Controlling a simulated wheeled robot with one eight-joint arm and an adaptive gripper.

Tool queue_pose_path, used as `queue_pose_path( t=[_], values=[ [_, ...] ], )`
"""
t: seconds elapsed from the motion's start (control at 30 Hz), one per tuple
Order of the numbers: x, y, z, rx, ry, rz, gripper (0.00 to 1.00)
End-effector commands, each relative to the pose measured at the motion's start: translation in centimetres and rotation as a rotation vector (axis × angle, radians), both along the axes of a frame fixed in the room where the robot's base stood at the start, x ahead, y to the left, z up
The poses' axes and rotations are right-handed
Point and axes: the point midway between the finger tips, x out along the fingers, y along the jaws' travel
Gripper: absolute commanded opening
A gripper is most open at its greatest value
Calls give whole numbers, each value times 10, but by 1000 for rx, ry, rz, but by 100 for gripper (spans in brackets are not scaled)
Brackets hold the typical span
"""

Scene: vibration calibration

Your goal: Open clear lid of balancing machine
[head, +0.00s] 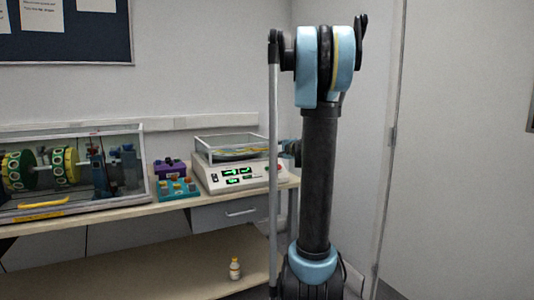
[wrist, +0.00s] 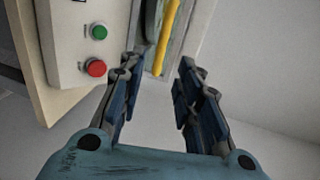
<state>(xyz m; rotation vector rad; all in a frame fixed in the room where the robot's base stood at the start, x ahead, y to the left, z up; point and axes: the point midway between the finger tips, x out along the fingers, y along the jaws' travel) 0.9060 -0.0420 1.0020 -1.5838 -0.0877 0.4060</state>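A white machine (head: 235,178) with green readouts and a low clear lid (head: 228,141) stands at the right end of the bench. The lid looks shut. In the wrist view, the white panel (wrist: 72,50) shows a green button and a red button at the upper left. A yellow bar (wrist: 167,38), which looks like a handle, runs along a grey edge beside it. My gripper (wrist: 152,72) is open and empty, its fingertips just short of the yellow bar and apart from it. In the head view my arm hides most of the gripper.
A larger clear-fronted case (head: 72,172) with a yellow handle (head: 44,203) stands at the left of the bench. A purple box (head: 168,169) and a teal block (head: 177,189) sit between the machines. A small bottle (head: 235,268) stands on the lower shelf.

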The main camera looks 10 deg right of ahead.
Motion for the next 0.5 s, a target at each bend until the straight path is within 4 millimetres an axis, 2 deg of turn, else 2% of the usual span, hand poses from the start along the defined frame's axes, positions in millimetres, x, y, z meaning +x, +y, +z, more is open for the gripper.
queue_pose_path(
  t=[0.5],
  values=[
    [69,22,-15,0,0,1,31]
  ],
)
